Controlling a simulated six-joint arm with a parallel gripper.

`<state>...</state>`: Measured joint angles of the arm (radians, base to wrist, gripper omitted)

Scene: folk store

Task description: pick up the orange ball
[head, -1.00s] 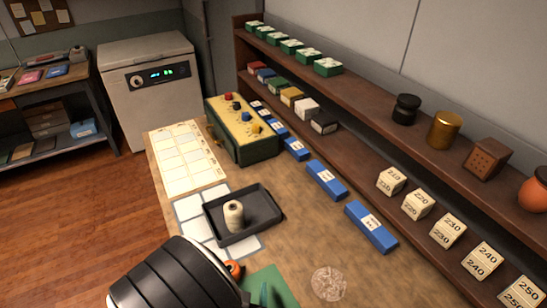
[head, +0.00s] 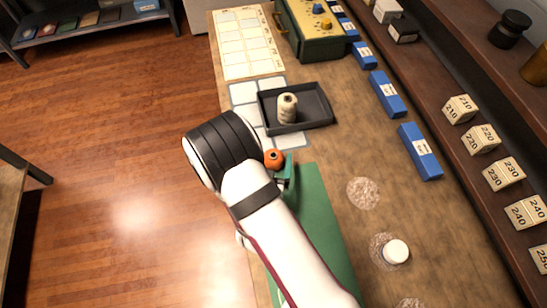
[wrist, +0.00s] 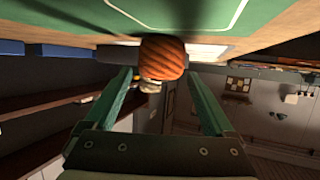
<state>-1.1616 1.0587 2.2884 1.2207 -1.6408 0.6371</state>
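The orange ball (head: 274,159) sits low on the table, near the far end of the green mat (head: 318,206). In the wrist view the ball (wrist: 163,55) has a ridged, thread-like surface. My gripper (wrist: 160,74) is open there, one green finger on each side of the ball, with a gap showing on both sides. The ball lies at or just beyond the fingertips. In the head view my gripper (head: 286,172) is beside the ball, mostly hidden by my arm.
A dark tray (head: 317,116) holding a cream spool (head: 287,107) stands just beyond the ball. Blue boxes (head: 419,152) line the right side, below a shelf of numbered blocks (head: 503,173). A white-topped jar (head: 396,251) stands right of the mat. Open floor lies left.

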